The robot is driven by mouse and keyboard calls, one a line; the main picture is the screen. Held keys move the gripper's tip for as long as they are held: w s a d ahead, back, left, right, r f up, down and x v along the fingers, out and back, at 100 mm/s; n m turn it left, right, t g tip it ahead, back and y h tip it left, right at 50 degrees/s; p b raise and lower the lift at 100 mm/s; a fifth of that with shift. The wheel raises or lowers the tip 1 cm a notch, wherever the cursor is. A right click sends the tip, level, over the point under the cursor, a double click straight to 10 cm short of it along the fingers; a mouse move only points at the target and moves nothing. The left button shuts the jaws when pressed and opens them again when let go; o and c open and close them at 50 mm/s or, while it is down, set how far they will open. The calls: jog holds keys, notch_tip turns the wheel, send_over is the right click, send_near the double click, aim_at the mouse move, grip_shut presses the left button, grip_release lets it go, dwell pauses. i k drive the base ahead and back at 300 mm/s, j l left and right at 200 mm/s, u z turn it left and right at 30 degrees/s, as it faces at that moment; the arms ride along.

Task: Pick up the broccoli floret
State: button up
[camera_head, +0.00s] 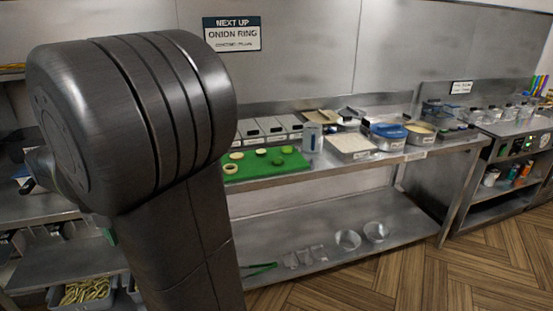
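A green cutting board (262,169) lies on the steel counter in the middle of the view. Several small pieces lie on it, among them a dark green piece (278,161), a lighter green piece (287,150) and a pale ring (231,169). They are too small to tell which, if any, is the broccoli floret. My large dark arm fills the left foreground and hides part of the counter. I cannot make out my gripper's fingers in this view.
Behind and right of the board stand metal containers (270,127), a pale tray (351,146) and a blue-lidded tub (388,131). Bowls (347,239) sit on the lower shelf (320,222). The wooden floor (400,275) at the front right is clear.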

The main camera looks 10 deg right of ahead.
aim_at(278, 161)
jog(key=i+l+z, duration=0.25)
jog(key=i+l, duration=1.5)
jog(key=i, duration=0.1)
